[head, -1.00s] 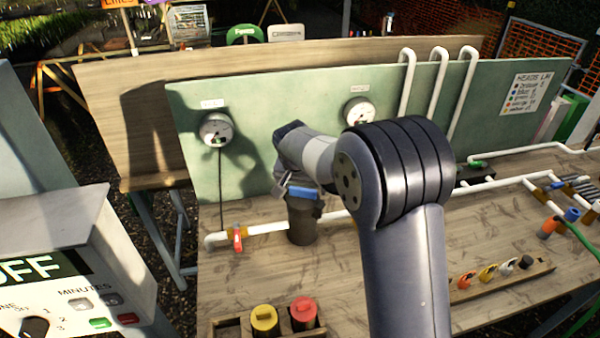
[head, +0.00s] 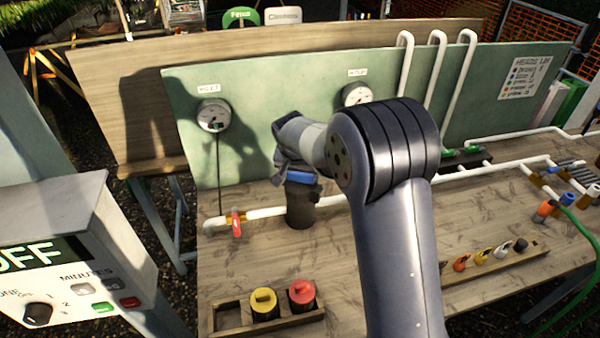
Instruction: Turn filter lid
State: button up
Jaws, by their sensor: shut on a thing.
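The filter (head: 300,212) is a dark, upright cylinder on the white pipe (head: 265,213) at the back of the bench. My gripper (head: 298,174) is at the top of the filter, shut on its lid. The lid is mostly hidden by the gripper, so its angle cannot be told. A blue part shows just above the dark body; I cannot tell whether it belongs to the gripper or the lid. My arm comes in from the right and covers the bench to the right of the filter.
A red-handled valve (head: 236,224) is left of the filter. Two gauges (head: 213,115) are on the green panel (head: 270,90) behind. A wooden tray (head: 228,317) holds a yellow cartridge (head: 264,304) and a red one (head: 301,295). The control box (head: 75,230) reads OFF.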

jog(key=shift+c, duration=1.2)
jog(key=shift+a+f+m+h+b, duration=0.15)
jog(key=shift+m+h+b, duration=0.35)
jog(key=shift+m+b, duration=0.65)
jog(key=shift+m+g+h, duration=0.4)
jog(key=shift+m, duration=0.65)
jog(key=o, duration=1.1)
jog(key=shift+r, duration=0.2)
jog(key=b+v, duration=0.2)
jog(key=v, duration=0.8)
jog(key=shift+r, duration=0.35)
jog(key=shift+s, duration=0.1)
